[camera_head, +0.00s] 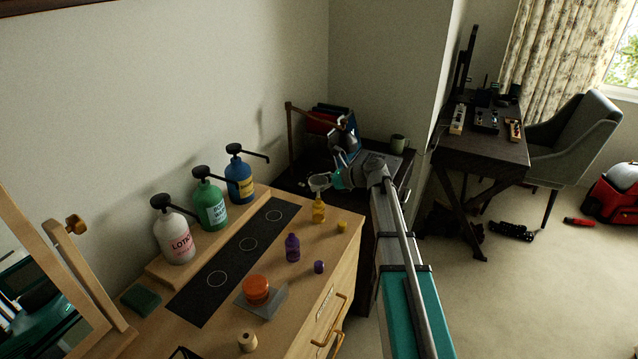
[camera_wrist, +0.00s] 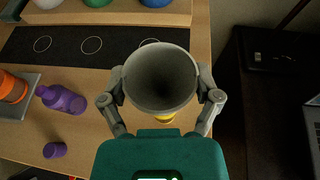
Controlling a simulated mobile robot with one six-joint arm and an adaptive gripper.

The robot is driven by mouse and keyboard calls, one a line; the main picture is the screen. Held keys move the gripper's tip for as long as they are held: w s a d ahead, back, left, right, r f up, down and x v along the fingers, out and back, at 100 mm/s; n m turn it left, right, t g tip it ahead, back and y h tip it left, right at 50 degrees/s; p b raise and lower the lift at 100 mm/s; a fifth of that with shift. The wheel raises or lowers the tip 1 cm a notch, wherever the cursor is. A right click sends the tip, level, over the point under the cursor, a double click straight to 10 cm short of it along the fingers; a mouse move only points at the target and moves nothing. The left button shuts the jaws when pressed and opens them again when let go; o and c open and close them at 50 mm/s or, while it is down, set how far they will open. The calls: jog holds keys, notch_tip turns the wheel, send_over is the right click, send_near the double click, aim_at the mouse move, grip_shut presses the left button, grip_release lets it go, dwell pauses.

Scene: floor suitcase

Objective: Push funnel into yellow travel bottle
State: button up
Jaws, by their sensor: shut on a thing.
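The grey funnel (camera_wrist: 160,72) is held between the two fingers of my gripper (camera_wrist: 163,95), its wide mouth facing the wrist camera. In the head view the funnel (camera_head: 319,181) is small and pale, at the end of my arm, directly above the yellow travel bottle (camera_head: 318,211). The bottle stands upright near the far right end of the wooden dresser top. In the wrist view only a sliver of the yellow bottle (camera_wrist: 164,118) shows below the funnel. The funnel's spout is hidden, so I cannot tell how deep it sits in the bottle neck.
A purple bottle (camera_head: 293,248), purple cap (camera_head: 319,267) and yellow cap (camera_head: 342,227) are nearby. An orange container (camera_head: 256,289) sits on a grey plate. Blue (camera_head: 239,180), green (camera_head: 210,203) and white (camera_head: 174,235) pump bottles stand on the rear shelf behind a black mat (camera_head: 219,277).

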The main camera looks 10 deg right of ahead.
jog(key=shift+f+b, duration=1.35)
jog(key=shift+f, duration=0.1)
dwell(1.3)
dwell(0.3)
jog(key=o, duration=0.5)
jog(key=shift+o, duration=0.2)
jog(key=shift+r, duration=0.2)
notch_tip(320, 180, up, 9)
jog(key=p, duration=0.9)
jog(key=shift+s, duration=0.1)
dwell(0.4)
